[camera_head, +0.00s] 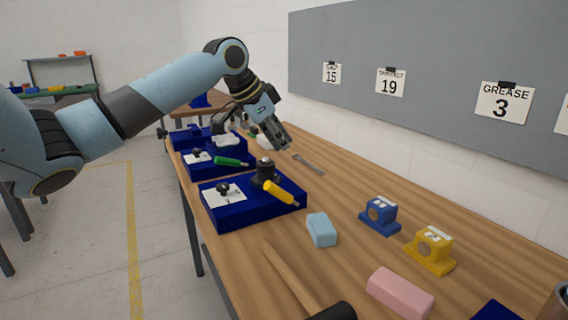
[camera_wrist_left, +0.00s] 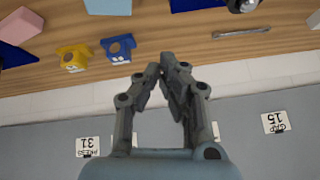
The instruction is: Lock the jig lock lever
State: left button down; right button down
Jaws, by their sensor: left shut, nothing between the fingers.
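The nearest blue jig (camera_head: 238,216) stands on the wooden bench with a dark knob (camera_head: 223,188), a black upright post (camera_head: 265,172) and a yellow-handled lever (camera_head: 280,194), which points down to the right. A second blue jig (camera_head: 205,173) behind it has a green-handled lever (camera_head: 230,162). Which lever is the task's is not clear. My left gripper (camera_head: 284,146) is above the bench, beyond the yellow lever and apart from it. Its fingers (camera_wrist_left: 166,66) are shut and empty in the left wrist view.
A wrench (camera_head: 308,164) lies near the wall. Light blue foam (camera_head: 321,230), blue (camera_head: 379,216) and yellow (camera_head: 431,251) holed blocks, and pink foam (camera_head: 400,293) sit to the right. A wooden-handled tool (camera_head: 290,277) lies in front. A grey wall board (camera_head: 420,60) stands behind.

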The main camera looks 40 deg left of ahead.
pick_arm(q)
send_over(281, 195)
jog(key=w+d, duration=0.2)
jog(key=w, duration=0.2)
notch_tip(281, 195, down, 7)
jog(key=s+f+p, duration=0.1)
jog(key=f, duration=0.1)
jog(key=s+a+f, duration=0.1)
jog(key=shift+s+a+f+p, duration=0.15)
jog(key=shift+f+p, duration=0.25)
